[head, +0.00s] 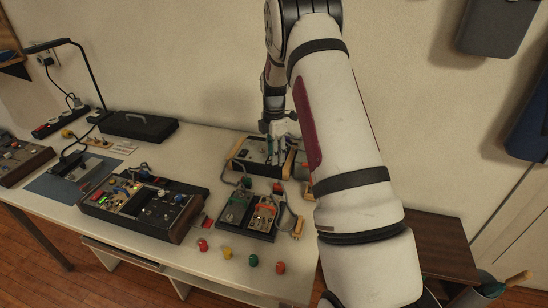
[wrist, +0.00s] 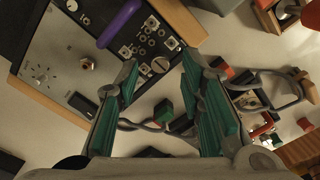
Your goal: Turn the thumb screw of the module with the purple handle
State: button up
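A copper-coloured knob (wrist: 86,63) stands on the panel, left of my fingers. A round slotted silver screw head (wrist: 160,66) lies near the wooden side; I cannot tell for sure which of them is the thumb screw. My gripper (wrist: 160,72) is open and empty above the module's edge, its green-padded fingers apart. In the head view the module (head: 250,163) is partly hidden by my arm.
In the head view, a second module (head: 236,208) stands in front, a larger console (head: 150,215) to the left, and several coloured knobs (head: 227,253) along the table's front. A black case (head: 138,126) lies at the back.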

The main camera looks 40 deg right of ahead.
jog(key=shift+f, duration=0.95)
grip_shut()
